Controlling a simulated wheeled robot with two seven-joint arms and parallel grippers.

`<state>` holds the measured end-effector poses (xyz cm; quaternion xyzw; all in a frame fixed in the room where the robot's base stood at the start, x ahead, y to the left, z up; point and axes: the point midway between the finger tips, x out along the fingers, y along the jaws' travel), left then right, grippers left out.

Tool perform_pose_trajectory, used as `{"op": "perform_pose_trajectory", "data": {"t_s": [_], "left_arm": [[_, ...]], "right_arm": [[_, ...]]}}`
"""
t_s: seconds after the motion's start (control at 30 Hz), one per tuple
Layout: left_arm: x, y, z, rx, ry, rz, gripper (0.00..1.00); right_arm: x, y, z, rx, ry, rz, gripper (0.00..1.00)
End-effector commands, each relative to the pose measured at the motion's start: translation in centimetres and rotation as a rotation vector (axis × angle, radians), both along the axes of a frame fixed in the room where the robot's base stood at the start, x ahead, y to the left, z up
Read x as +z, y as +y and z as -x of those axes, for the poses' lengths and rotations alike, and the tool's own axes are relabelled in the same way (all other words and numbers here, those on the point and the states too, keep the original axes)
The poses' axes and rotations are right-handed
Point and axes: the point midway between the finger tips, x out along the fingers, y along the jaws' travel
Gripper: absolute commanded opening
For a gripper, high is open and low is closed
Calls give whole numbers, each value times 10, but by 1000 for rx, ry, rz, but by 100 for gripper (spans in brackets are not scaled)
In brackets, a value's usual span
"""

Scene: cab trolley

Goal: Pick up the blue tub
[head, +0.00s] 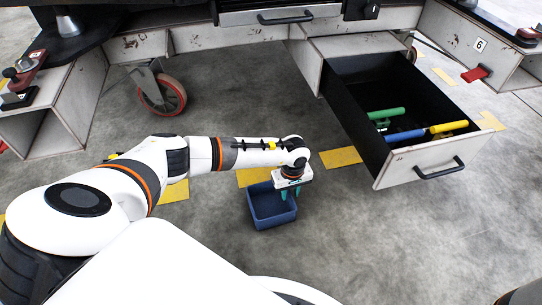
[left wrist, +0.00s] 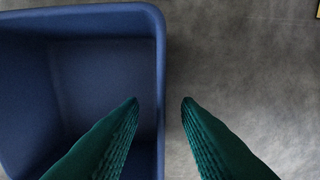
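The blue tub (head: 262,211) stands upright on the concrete floor and looks empty inside. My left gripper (head: 291,194) points down at the tub's right side, with its green fingers apart and nothing clamped between them. In the left wrist view the tub (left wrist: 100,80) fills the left part. There the left gripper (left wrist: 160,103) has one finger over the tub's inside and the other over the floor outside, with the right wall between them. I cannot tell whether the fingers touch the wall. My right gripper is not in view.
An open drawer (head: 426,174) at the right holds green, blue and yellow-handled items. The trolley with a red-rimmed caster wheel (head: 160,94) stands behind. Yellow floor markings (head: 341,157) lie near the tub. The floor right of the tub is clear.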

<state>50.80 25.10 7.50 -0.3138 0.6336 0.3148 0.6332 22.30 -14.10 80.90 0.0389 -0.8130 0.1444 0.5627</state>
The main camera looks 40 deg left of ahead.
Motion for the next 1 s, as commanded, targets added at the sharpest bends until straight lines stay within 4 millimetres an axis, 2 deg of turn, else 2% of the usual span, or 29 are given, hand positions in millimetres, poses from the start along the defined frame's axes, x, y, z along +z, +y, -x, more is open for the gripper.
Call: {"op": "perform_pose_trajectory", "data": {"t_s": [0.03,0.07,0.3,0.5,0.83,1.0], "left_arm": [[-11,0,0,0,-1,1,30],[-12,0,0,0,-1,1,30],[-10,0,-1,0,-1,1,30],[-10,0,-1,0,-1,1,0],[-9,0,-1,0,-2,1,0],[2,0,-1,0,-2,1,0]], "right_arm": [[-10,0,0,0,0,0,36],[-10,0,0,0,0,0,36],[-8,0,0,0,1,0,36],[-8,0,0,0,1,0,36],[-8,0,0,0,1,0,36],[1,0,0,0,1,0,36]]}}
